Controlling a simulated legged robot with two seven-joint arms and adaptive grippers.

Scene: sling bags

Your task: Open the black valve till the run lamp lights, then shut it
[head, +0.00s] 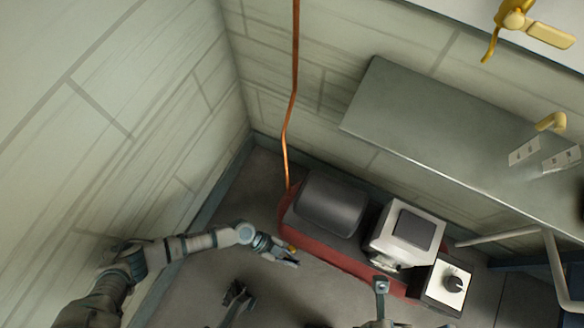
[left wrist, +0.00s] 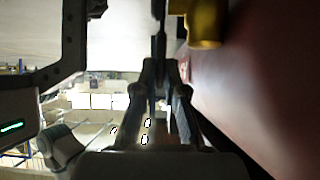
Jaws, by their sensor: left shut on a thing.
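My left gripper (head: 291,259) is at the front left corner of a red machine, beside a small brass fitting (head: 292,248). In the left wrist view its fingers (left wrist: 159,62) are closed on a thin black lever, the black valve's handle (left wrist: 159,20). The brass valve body (left wrist: 203,24) is just to the right of the handle. The handle is too small to make out in the head view. A control box with a black knob (head: 454,284) stands right of the machine. I cannot pick out a lit run lamp.
The red machine (head: 340,256) carries a dark rounded tank (head: 331,204) and a white unit (head: 407,232). A copper pipe (head: 293,80) runs up from its left end. A grey shelf (head: 450,140) hangs above. The floor left of the machine is mostly clear.

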